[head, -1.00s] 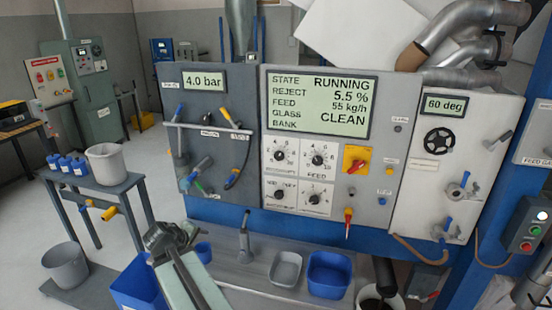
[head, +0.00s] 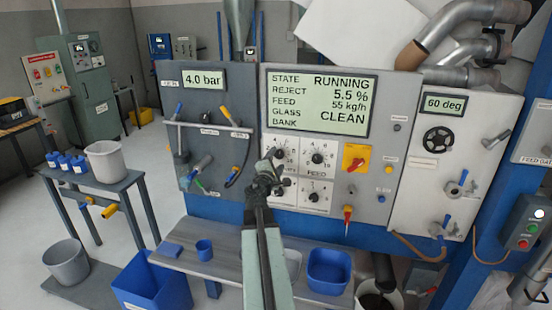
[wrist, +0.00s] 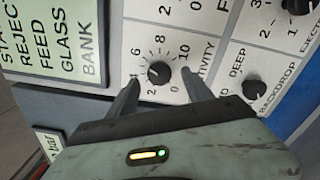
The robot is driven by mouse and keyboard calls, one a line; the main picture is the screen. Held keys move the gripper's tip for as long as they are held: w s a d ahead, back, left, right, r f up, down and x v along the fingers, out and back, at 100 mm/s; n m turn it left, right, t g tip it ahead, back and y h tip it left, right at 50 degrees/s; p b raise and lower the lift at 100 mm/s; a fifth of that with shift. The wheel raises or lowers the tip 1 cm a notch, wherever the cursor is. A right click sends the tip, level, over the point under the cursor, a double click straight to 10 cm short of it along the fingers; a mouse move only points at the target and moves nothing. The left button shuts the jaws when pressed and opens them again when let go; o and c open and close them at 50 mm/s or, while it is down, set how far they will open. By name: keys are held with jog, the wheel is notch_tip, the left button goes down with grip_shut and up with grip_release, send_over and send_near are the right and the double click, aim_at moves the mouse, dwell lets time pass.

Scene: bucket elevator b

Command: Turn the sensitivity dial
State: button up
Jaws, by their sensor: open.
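The sensitivity dial (wrist: 158,73) is a small black round knob on a white plate with a numbered scale from 0 to 10. The end of its label, "TIVITY", shows in the wrist view. In the head view the dial (head: 280,153) is the upper left of the panel's knobs, partly covered by my gripper (head: 267,166). In the wrist view my gripper (wrist: 161,77) is open, with one finger on each side of the knob. I see gaps between the fingers and the knob. I cannot tell how far the fingertips are from the plate.
The backdrop dial (wrist: 254,88) is close by on the right in the wrist view. The feed dial (head: 317,158) and a red-and-yellow switch (head: 355,158) are right of my gripper. The display (head: 318,103) reads "RUNNING" and 5.5 %. A bench with a blue tub (head: 328,272) stands below.

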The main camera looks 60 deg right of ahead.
aim_at(280, 153)
jog(key=x, duration=0.2)
jog(key=shift+w+d, duration=0.15)
jog(key=shift+d, duration=0.15)
grip_shut()
jog(key=shift+m, duration=0.6)
jog(key=shift+a, duration=0.1)
grip_release()
